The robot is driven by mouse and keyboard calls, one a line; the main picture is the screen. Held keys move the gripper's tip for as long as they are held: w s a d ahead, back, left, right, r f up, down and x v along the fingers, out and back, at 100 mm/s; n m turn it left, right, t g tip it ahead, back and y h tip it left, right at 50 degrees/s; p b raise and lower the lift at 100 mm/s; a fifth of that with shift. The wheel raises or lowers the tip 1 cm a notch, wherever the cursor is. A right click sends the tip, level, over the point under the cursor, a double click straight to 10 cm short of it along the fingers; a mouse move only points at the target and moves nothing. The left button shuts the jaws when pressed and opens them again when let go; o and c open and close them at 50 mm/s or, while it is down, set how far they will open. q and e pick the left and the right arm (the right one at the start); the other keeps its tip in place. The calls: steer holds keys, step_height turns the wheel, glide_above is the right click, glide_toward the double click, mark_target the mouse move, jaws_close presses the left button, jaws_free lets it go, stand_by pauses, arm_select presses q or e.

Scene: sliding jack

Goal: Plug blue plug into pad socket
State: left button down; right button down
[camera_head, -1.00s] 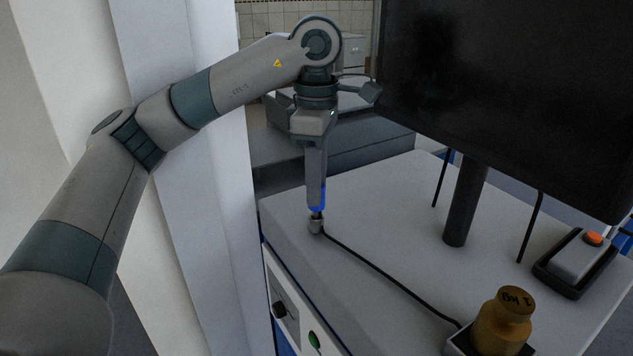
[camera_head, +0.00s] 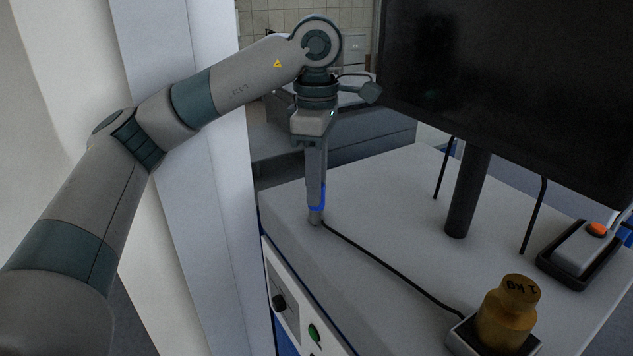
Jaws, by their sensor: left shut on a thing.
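My left gripper (camera_head: 317,206) points straight down over the left part of the white worktop and is shut on the plug (camera_head: 315,216). The plug is a small grey cylinder at the fingertips, close to or on the worktop; I cannot tell which. Blue shows at the lower end of the fingers. A black cable (camera_head: 385,267) runs from the plug across the worktop to a small pad (camera_head: 462,336) under a brass 1 kg weight (camera_head: 507,312). I cannot make out a socket opening. My right gripper is not in view.
A dark monitor (camera_head: 510,85) on a black post (camera_head: 467,195) stands over the worktop (camera_head: 395,205). A grey box with an orange button (camera_head: 585,250) lies at the right. Knobs (camera_head: 280,302) sit on the cabinet front. The worktop's middle is mostly clear.

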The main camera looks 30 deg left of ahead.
arm_select(q)
steer(key=c, duration=1.4)
jaws_free()
steer(key=shift+c, duration=0.2)
steer(key=shift+r, duration=0.15)
step_height(320, 180, up, 17)
steer(key=shift+b, duration=0.35)
